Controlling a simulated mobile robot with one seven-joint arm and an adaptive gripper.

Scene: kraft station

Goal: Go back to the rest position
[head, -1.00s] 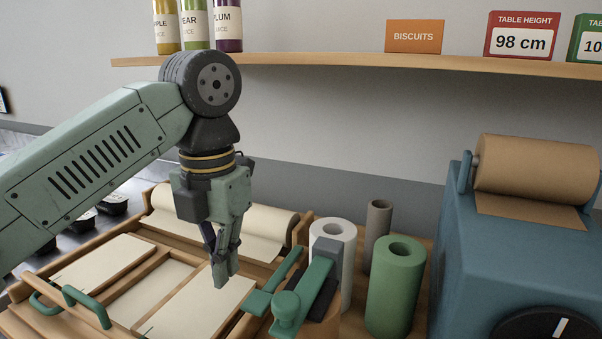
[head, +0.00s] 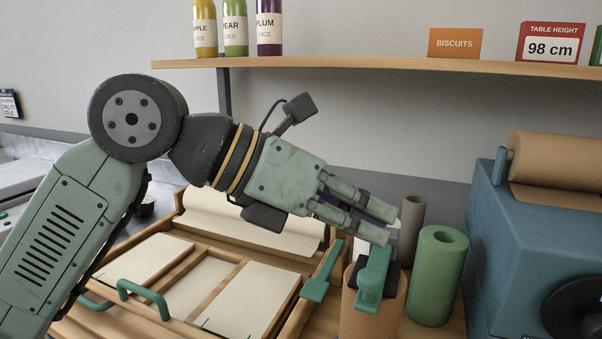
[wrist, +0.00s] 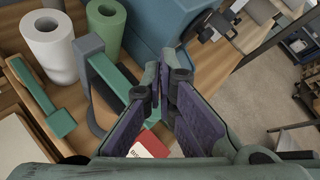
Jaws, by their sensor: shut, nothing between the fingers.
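My gripper (head: 392,226) is shut and empty. In the head view it points right and slightly down, its fingertips in front of the rolls and above the green-handled clamp (head: 372,275). In the wrist view my gripper (wrist: 162,72) shows its two purple-lined fingers meeting at the tips. The clamp's green arm (wrist: 115,78) shows to the left of the fingers there. The gripper looks raised clear of the wooden tray (head: 260,322); I cannot tell its exact gap to the clamp.
A green roll (head: 437,280) and a grey-brown tube (head: 411,228) stand right of the gripper. A white roll (wrist: 50,45) is partly hidden in the head view. A blue dispenser (head: 525,240) stands at the right. A wooden shelf (head: 370,66) with juice bottles runs above.

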